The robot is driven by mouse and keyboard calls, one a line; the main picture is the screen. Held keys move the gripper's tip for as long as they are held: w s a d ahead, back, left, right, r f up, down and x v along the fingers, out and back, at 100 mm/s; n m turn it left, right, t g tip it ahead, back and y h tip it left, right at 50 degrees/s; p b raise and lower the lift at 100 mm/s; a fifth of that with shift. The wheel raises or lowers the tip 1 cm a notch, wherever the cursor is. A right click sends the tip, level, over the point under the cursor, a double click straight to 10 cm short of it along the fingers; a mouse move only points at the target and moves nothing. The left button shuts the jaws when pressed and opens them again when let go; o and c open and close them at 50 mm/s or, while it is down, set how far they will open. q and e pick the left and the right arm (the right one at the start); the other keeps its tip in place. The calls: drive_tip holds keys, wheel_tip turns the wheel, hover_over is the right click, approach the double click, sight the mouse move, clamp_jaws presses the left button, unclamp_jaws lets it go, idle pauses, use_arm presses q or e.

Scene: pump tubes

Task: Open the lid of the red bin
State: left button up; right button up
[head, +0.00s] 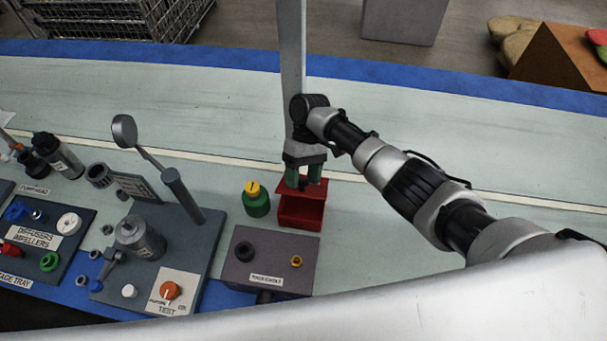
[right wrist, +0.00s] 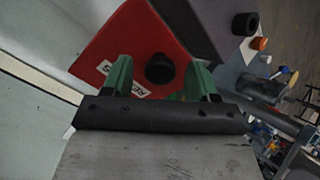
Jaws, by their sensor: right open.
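The red bin (head: 301,214) stands on the pale bench, just behind the grey board. Its red lid (right wrist: 125,42) appears to lie on top. The lid carries a black round knob (right wrist: 160,68) and a white label, partly covered by a finger in the right wrist view. My right gripper (head: 303,180) points down over the lid. Its green fingers are open, one on each side of the knob in the right wrist view (right wrist: 161,82). I cannot tell if they touch the knob. The head view hides the knob behind the gripper. My left gripper is not in view.
A green bottle with a yellow top (head: 256,200) stands close left of the bin. The grey board (head: 270,262) with a black knob lies in front. A test stand (head: 190,245) with a tilted lamp-like arm is further left. The bench to the right is clear.

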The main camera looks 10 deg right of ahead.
drive_tip(key=shift+r, duration=0.1)
drive_tip(key=shift+r, duration=0.25)
drive_tip(key=r, duration=0.2)
drive_tip(key=r+p, duration=0.1)
drive_tip(key=r, duration=0.1)
drive_tip(key=shift+s+d, duration=0.25)
drive_tip(key=shift+d, duration=0.1)
drive_tip(key=s+d+r+p, duration=0.3)
drive_tip(key=s+d+r, duration=0.3)
drive_tip(key=s+d, duration=0.1)
drive_tip(key=shift+d+r, duration=0.15)
drive_tip(key=shift+d, duration=0.55)
drive_tip(key=shift+w, duration=0.1)
drive_tip(key=shift+c, duration=0.4)
